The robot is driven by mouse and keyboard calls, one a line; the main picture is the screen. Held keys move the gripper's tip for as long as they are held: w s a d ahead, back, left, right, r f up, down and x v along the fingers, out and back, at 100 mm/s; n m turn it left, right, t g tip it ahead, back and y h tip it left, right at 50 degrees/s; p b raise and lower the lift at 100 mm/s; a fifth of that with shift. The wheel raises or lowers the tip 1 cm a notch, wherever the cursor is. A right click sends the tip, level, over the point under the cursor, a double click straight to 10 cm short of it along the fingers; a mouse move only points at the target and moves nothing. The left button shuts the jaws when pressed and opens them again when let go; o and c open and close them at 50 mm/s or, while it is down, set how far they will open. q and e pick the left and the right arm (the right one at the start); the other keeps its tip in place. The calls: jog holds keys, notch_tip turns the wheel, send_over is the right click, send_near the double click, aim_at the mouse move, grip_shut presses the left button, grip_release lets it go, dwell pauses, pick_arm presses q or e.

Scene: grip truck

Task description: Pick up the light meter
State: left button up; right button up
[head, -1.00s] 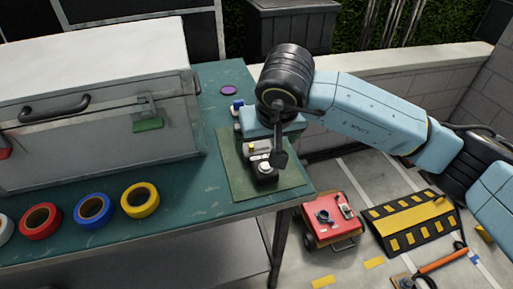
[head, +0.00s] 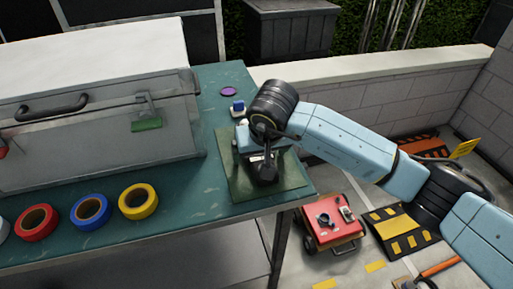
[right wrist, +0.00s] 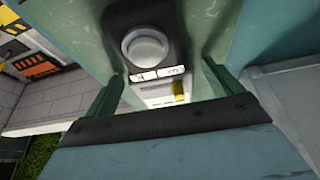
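The light meter is a dark handheld device with a pale round dome, white labels and a yellow button. It lies on the green mat (head: 291,178) at the table's right end. In the head view it is mostly hidden by my right wrist; a pale label patch of the light meter (head: 256,158) shows. In the right wrist view the light meter (right wrist: 147,45) shows clearly. My right gripper (right wrist: 160,78) is open above it, with the green fingers on either side of its lower part and gaps visible. My left gripper is not in view.
A large grey case (head: 95,110) stands left of the mat. Tape rolls, including a yellow one (head: 138,201), lie along the table's front. A small blue item (head: 238,107) and a purple disc (head: 229,91) sit behind the mat. A red case (head: 330,221) is on the ground at right.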

jog(key=c, duration=1.1)
